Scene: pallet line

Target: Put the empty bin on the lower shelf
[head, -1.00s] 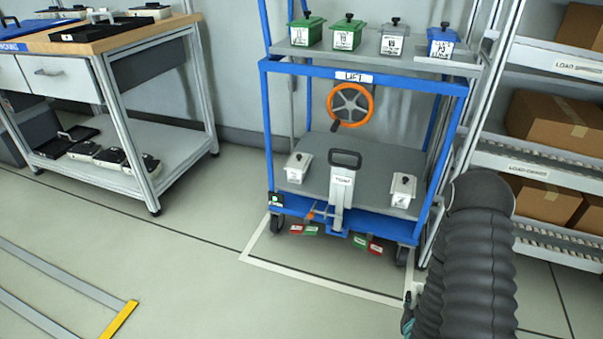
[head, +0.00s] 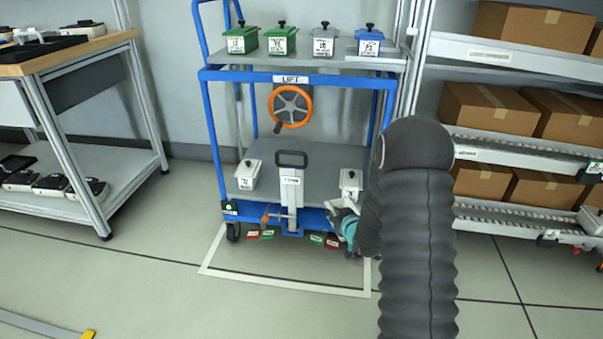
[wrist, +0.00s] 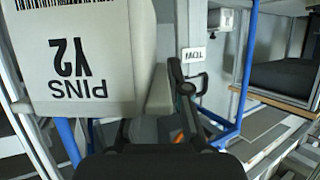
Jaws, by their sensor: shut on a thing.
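My gripper (head: 346,226), partly hidden by my arm, is low in front of the right side of the blue lift cart (head: 335,78). In the wrist view my gripper (wrist: 170,88) is shut on a light grey bin (wrist: 84,58) with an upside-down "PINS Y2" label. Its inside is out of sight, so I cannot tell whether it is empty. The cart's grey lower shelf (head: 265,158) carries a white lidded bin at the left (head: 247,175) and another at the right (head: 351,181), with a tow handle (head: 291,180) between them.
Green, grey and blue lidded bins stand on the cart's upper shelf (head: 300,57). A rack (head: 520,143) with cardboard boxes (head: 490,105) is at right. A workbench (head: 75,55) is at left. The floor (head: 150,275) in front is clear.

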